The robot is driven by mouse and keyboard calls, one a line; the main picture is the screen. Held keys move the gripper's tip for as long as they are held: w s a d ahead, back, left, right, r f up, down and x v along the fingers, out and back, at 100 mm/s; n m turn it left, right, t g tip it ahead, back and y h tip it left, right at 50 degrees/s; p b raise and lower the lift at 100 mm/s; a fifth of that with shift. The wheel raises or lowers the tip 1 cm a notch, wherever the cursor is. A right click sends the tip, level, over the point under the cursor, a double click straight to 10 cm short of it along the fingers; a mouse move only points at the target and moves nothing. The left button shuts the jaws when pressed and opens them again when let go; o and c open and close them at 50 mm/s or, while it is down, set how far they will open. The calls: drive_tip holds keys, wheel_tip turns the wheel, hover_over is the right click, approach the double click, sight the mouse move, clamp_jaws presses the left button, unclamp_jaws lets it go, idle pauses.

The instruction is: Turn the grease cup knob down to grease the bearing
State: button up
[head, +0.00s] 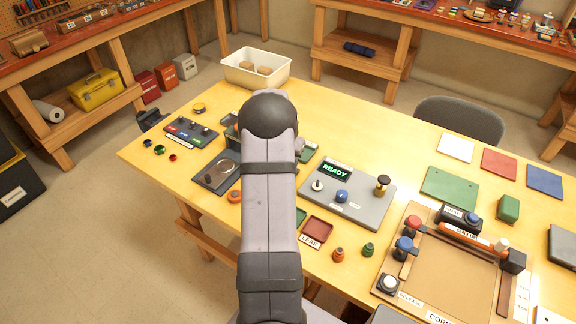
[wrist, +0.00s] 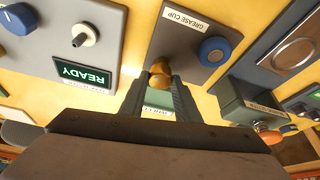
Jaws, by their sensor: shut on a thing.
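The grey plate (wrist: 178,42) with the GREASE CUP label (wrist: 186,20) shows in the wrist view, at the top middle. A blue round part with a pale centre (wrist: 214,50) sits on its right side. My gripper (wrist: 160,82) has its two fingers shut on a small brass-coloured knob (wrist: 160,70) at the plate's lower left. The fingers hide part of the knob, and I cannot tell how far it is turned. In the head view my arm hides the plate and my gripper.
The READY panel (head: 360,205) with several knobs stands right of my arm. In the wrist view a labelled grey-green box (wrist: 236,98) and an orange-handled thing (wrist: 270,136) are to the right. A cream bin (head: 256,68) stands at the back.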

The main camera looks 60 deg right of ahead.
drive_tip(key=m+b, duration=0.1)
drive_tip(key=b, duration=0.1)
drive_tip(key=shift+w+f+m+g+b, duration=0.1)
drive_tip(key=shift+f+m+g+b, duration=0.2)
drive_tip(key=shift+f+m+b, duration=0.1)
drive_tip(key=shift+r+m+g+b, duration=0.1)
drive_tip(key=shift+m+g+b, duration=0.3)
drive_tip(key=shift+m+b, duration=0.6)
drive_tip(key=m, duration=0.1)
drive_tip(key=m+g+b, duration=0.1)
drive_tip(key=m, duration=0.1)
drive_tip(key=shift+w+r+b, duration=0.15)
drive_tip(key=shift+r+b, duration=0.1)
drive_tip(key=shift+b, duration=0.05)
drive_tip(key=m+p, duration=0.1)
drive_tip(key=m, duration=0.1)
drive_tip(key=m+g+y+p, duration=0.1)
drive_tip(key=m, duration=0.2)
drive_tip(key=shift+w+d+r+g, duration=0.1)
drive_tip(key=shift+r+g, duration=0.1)
drive_tip(key=shift+g, duration=0.1)
drive_tip(key=shift+f+m+g+y+p, duration=0.1)
drive_tip(key=shift+m+g+y+p, duration=0.2)
drive_tip(key=shift+m+y+p, duration=0.75)
drive_tip(key=shift+m+h+p, duration=0.35)
drive_tip(key=shift+m+p, duration=0.1)
drive_tip(key=shift+m, duration=0.1)
drive_tip(key=o, duration=1)
